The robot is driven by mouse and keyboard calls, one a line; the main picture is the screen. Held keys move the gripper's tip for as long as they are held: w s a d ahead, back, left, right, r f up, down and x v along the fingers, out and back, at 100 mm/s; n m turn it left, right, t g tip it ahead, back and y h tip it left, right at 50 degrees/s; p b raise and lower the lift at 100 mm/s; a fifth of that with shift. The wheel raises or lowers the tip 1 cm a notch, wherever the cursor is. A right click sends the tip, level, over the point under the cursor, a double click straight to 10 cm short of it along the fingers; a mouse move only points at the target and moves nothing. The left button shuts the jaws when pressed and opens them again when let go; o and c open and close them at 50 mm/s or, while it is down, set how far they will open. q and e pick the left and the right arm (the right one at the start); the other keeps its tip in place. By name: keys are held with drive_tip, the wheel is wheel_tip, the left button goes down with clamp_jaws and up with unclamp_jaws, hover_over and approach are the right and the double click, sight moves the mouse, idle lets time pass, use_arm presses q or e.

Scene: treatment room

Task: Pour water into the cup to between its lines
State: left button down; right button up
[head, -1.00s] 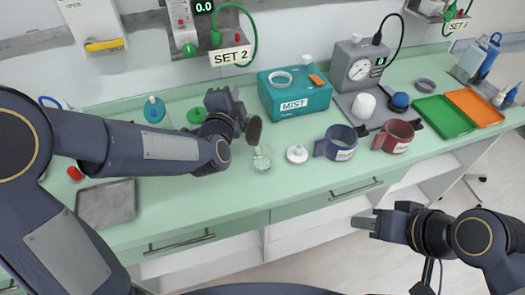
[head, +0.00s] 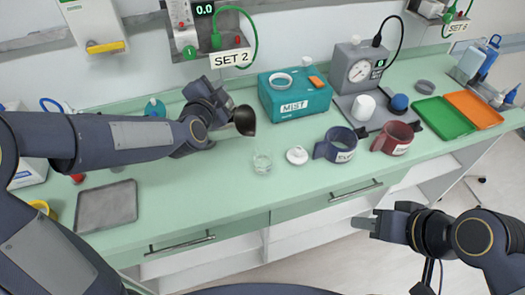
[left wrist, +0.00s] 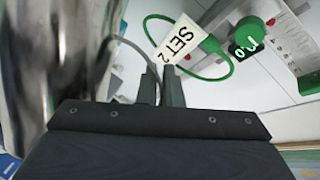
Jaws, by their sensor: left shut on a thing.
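The small clear cup (head: 262,162) stands upright on the green counter in the head view. Its lines and water level are too small to read. My left gripper (head: 222,104) is shut on a metal jug (head: 244,121), whose dark mouth shows in the head view. The jug is held above the counter, up and left of the cup, apart from it. The jug's shiny side (left wrist: 22,75) fills the left of the left wrist view. My right gripper (head: 364,225) is empty in front of the counter; its finger gap is unclear.
A white lid-like piece (head: 297,155), a blue mug (head: 335,146) and a red mug (head: 391,140) stand right of the cup. A teal MIST box (head: 295,97) is behind. A grey tray (head: 106,206) lies at left. The counter front is clear.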

use_arm(q)
drive_tip(key=shift+w+a+r+n+g, duration=0.2)
drive_tip(key=shift+a+r+n+g, duration=0.15)
drive_tip(key=shift+r, duration=0.2)
drive_tip(key=shift+w+a+f+n+h+b, duration=0.2)
drive_tip(key=shift+a+f+n+h+b, duration=0.1)
drive_tip(key=shift+n+b, duration=0.25)
use_arm(e)
drive_tip(key=shift+f, duration=0.25)
use_arm(q)
drive_tip(key=shift+f+g, duration=0.1)
drive_tip(key=shift+g, duration=0.15)
use_arm(e)
drive_tip(key=shift+f, duration=0.1)
idle(0.5)
